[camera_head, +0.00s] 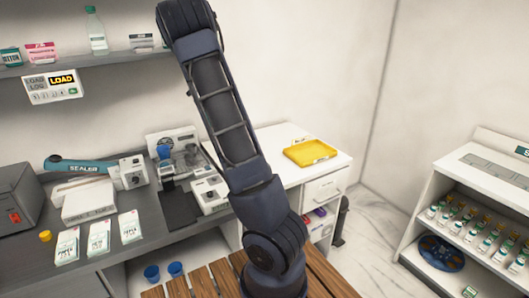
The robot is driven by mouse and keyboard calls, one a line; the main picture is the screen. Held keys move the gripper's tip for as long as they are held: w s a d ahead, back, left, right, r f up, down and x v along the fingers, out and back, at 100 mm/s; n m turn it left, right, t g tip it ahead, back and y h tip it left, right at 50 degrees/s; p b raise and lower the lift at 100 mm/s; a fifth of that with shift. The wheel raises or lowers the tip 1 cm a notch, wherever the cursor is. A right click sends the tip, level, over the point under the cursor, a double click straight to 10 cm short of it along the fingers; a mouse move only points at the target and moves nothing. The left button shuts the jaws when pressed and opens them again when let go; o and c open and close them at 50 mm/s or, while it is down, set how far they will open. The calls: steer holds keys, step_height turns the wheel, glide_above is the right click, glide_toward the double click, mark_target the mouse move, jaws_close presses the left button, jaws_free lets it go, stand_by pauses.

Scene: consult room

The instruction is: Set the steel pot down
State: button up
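My arm crosses the middle of the head view and runs up past the top edge. My gripper is not in view, so I cannot see what it holds. I cannot make out a steel pot anywhere. Some grey equipment (181,140) stands on the counter just left of my arm, partly hidden by it, and its details are too small to tell.
The grey counter (176,235) holds a sealer (80,167), white packets (98,236) and a dark box (18,198). A yellow tray (310,152) lies on the white cabinet (284,137), which has free room. Slatted wood (222,274) is below; a vial shelf (482,215) stands right.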

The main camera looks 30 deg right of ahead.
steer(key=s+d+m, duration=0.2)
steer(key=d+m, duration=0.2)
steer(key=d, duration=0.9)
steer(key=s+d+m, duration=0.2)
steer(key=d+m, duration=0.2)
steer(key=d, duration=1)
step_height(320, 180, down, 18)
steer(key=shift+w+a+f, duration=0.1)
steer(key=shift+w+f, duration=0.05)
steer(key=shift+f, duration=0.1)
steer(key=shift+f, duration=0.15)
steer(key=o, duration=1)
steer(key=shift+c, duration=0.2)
